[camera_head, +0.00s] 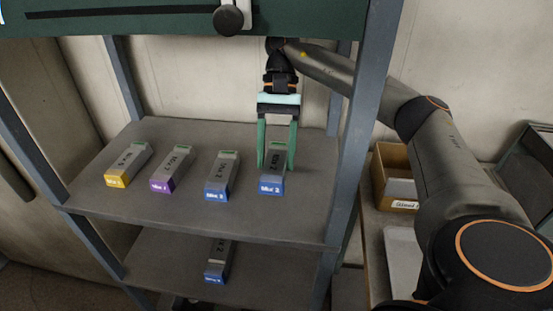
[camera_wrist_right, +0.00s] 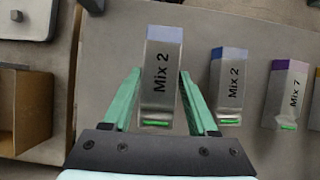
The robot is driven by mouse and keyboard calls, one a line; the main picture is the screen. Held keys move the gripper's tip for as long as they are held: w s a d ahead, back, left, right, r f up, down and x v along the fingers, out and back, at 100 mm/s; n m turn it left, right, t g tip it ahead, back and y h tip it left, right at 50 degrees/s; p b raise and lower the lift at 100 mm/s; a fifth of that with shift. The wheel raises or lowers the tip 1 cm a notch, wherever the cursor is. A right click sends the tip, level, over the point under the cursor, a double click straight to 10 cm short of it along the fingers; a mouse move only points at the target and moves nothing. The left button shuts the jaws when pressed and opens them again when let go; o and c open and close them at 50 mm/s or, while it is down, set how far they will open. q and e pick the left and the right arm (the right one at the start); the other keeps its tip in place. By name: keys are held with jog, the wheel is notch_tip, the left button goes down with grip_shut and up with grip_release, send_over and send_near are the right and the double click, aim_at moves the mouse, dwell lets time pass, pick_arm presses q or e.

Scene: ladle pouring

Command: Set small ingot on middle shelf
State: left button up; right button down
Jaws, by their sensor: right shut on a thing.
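My right gripper (camera_head: 277,164) reaches down to the shelf and is shut on a grey ingot (camera_head: 271,178) with a blue end. Its fingers lie along the ingot's two long sides. In the right wrist view the same ingot (camera_wrist_right: 161,70), marked "Mix 2", lies between the green fingers. It appears to rest on the shelf board (camera_head: 190,205), at the right end of a row. Another blue-ended "Mix 2" ingot (camera_head: 222,176) stands to its left, then a purple-ended one (camera_head: 173,168) and a yellow-ended one (camera_head: 127,164). My left gripper is not in view.
A lower shelf (camera_head: 165,265) holds one blue-ended ingot (camera_head: 218,260). A grey post (camera_head: 358,130) stands right of the gripper, with my right arm passing behind it. A dark green panel (camera_head: 130,20) is above. A cardboard box (camera_head: 393,163) stands at right. The shelf's front strip is clear.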

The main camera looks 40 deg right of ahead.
aim_at(277, 166)
jog(key=shift+w+d, duration=0.25)
notch_tip(277, 166, down, 3)
jog(key=shift+f+b, duration=0.2)
jog(key=shift+b, duration=0.8)
jog(key=shift+f, duration=0.1)
jog(key=shift+c, duration=0.9)
grip_release()
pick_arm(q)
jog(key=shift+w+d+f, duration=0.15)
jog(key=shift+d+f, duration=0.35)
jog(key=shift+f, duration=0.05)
